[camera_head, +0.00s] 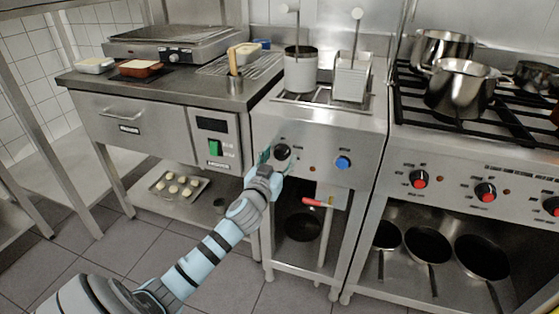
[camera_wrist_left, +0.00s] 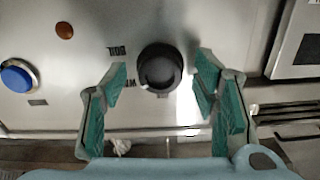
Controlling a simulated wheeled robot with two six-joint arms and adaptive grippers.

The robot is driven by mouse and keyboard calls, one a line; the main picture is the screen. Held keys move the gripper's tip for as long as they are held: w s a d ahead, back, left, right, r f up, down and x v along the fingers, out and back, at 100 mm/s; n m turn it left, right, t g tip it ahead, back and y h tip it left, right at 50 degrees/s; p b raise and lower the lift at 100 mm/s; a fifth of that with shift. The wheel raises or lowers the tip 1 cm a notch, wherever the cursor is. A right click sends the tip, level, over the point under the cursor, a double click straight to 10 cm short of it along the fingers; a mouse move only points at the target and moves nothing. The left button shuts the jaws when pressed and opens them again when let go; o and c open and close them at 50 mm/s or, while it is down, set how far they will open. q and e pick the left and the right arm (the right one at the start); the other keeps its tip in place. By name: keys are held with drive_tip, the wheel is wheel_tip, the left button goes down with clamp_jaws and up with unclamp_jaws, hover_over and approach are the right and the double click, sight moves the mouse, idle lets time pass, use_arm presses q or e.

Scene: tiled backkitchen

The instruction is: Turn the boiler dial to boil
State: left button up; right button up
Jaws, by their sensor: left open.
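The black boiler dial (camera_head: 282,151) is on the steel front panel of the boiler (camera_head: 318,130), left of a blue knob (camera_head: 343,162). In the left wrist view the dial (camera_wrist_left: 160,68) sits between the two green-padded fingers of my open left gripper (camera_wrist_left: 161,75), with a visible gap on each side. The dial's white mark points to the lower left there, towards a partly hidden label beginning with W. The BOIL label is further up on the left. In the head view my left gripper (camera_head: 270,164) is at the panel, just below the dial. My right gripper is not in view.
A red-handled valve (camera_head: 318,202) is below the panel. The counter unit with a green switch (camera_head: 214,148) stands to the left. The stove with red knobs (camera_head: 485,192) stands to the right. White baskets and pots are above the boiler.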

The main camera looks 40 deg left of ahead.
use_arm(q)
drive_tip(key=shift+w+a, duration=0.1)
drive_tip(key=shift+w, duration=0.1)
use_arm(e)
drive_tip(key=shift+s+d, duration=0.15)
use_arm(q)
drive_tip(key=c, duration=1.2)
drive_tip(key=shift+o, duration=0.2)
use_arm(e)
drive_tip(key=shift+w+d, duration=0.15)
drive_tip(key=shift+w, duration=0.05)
